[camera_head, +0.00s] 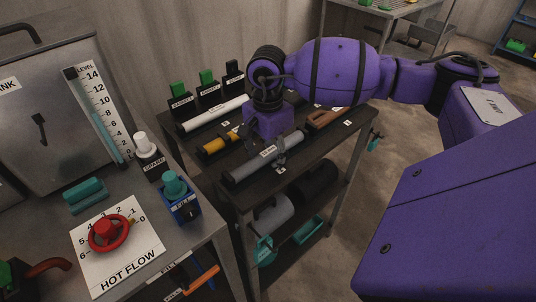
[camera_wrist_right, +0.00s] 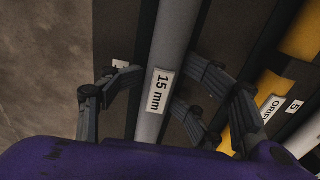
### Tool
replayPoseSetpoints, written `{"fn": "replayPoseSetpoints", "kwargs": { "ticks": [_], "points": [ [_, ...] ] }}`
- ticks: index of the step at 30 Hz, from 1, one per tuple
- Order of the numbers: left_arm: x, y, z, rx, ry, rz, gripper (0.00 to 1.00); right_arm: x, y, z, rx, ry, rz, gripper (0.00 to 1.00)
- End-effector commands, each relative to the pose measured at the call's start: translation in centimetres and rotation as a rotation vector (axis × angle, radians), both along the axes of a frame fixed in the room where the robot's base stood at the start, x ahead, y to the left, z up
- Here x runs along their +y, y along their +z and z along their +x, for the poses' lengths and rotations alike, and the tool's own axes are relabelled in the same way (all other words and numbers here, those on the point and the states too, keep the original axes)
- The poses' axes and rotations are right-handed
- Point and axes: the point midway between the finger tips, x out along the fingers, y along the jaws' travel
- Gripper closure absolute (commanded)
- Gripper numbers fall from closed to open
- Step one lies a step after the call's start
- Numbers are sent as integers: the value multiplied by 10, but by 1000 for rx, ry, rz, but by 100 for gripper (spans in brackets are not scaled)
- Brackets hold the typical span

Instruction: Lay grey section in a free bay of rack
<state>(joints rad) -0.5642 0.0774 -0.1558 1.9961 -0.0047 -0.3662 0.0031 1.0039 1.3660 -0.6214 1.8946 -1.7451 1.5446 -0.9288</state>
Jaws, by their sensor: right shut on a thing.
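The grey section (camera_head: 246,167) is a long grey pipe with a "15 mm" label, lying along the front side of the dark rack (camera_head: 318,142). My right gripper (camera_head: 280,150) comes down over it from above. In the right wrist view the grey section (camera_wrist_right: 172,45) runs between the two fingers of the right gripper (camera_wrist_right: 160,95), which is shut on it. I cannot tell whether the section touches the rack or is just above it. A yellow section (camera_head: 216,144), a white section (camera_head: 214,113) and a brown section (camera_head: 325,118) lie on the rack. My left gripper is not in view.
Several labelled switch blocks (camera_head: 208,92) stand along the rack's back left side. Grey cylinders (camera_head: 273,216) sit on its lower shelf. At the left, a bench has a red valve wheel (camera_head: 109,233) and a teal-topped block (camera_head: 180,203). Floor shows to the rack's right.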

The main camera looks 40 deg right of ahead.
Motion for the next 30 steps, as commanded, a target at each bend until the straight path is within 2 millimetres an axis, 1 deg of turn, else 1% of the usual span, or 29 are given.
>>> {"fn": "replayPoseSetpoints", "kwargs": {
  "ticks": [1,2,5,7,14,21,23,25,30],
  "points": [
    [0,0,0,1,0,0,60,0,-5,-5,16,2,0,55],
    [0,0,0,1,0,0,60,0,-5,-5,17,2,0,55],
    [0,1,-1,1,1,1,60,0,-3,-5,16,2,-1,55],
    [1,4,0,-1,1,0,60,0,2,-5,15,1,-1,55],
    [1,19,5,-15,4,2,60,0,33,-2,4,1,-1,55],
    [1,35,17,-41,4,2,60,-1,63,-1,0,0,-2,55],
    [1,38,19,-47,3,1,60,0,69,-1,0,0,-2,55],
    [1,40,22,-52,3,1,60,-1,72,-1,2,0,-2,55],
    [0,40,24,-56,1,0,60,-1,70,-1,4,0,-1,55]
  ]
}}
